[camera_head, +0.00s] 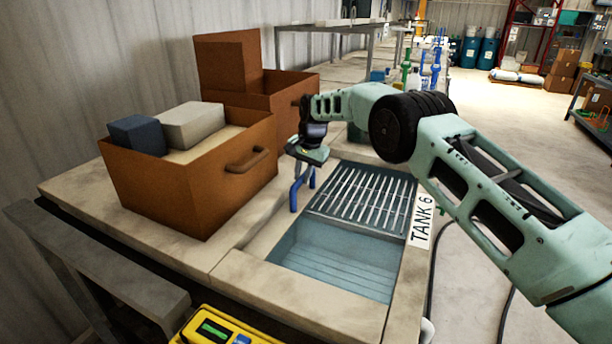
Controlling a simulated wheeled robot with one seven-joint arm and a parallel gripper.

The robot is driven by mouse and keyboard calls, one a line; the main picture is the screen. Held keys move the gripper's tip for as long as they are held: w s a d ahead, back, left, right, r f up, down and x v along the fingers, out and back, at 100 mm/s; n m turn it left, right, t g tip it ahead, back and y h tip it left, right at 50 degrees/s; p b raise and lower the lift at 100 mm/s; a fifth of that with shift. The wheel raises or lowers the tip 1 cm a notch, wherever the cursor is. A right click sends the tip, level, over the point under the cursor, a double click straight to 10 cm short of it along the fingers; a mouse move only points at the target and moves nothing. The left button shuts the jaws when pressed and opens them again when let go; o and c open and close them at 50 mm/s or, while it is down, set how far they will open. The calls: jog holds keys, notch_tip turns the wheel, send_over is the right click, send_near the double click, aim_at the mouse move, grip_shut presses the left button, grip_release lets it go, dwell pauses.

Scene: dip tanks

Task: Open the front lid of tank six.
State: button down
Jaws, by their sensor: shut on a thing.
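Tank six is a sunken basin (335,262) in the pale bench, with a white "TANK 6" label (422,219) on its right rim. A slatted metal grate (360,198) lies across its far half. The near half is uncovered and shows a blue-grey, ridged inside. My gripper (303,197) points down at the left rim, beside the grate's left edge, with its blue fingers low. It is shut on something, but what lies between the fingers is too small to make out. I cannot tell which part is the front lid.
A brown box (190,190) with a handle holds a blue block (137,134) and a grey block (193,125), left of the tank. Another brown box (285,98) stands behind it. A yellow device (225,328) is at the near edge. Bottles (428,65) stand farther back.

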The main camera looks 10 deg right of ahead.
jog(key=shift+w+a+r, duration=0.1)
jog(key=shift+w+a, duration=0.15)
jog(key=c, duration=1.3)
grip_release()
notch_tip(320, 180, up, 17)
jog(key=s+d+b, duration=0.2)
jog(key=b, duration=0.1)
jog(key=shift+d, duration=0.4)
jog(key=shift+s+a, duration=0.1)
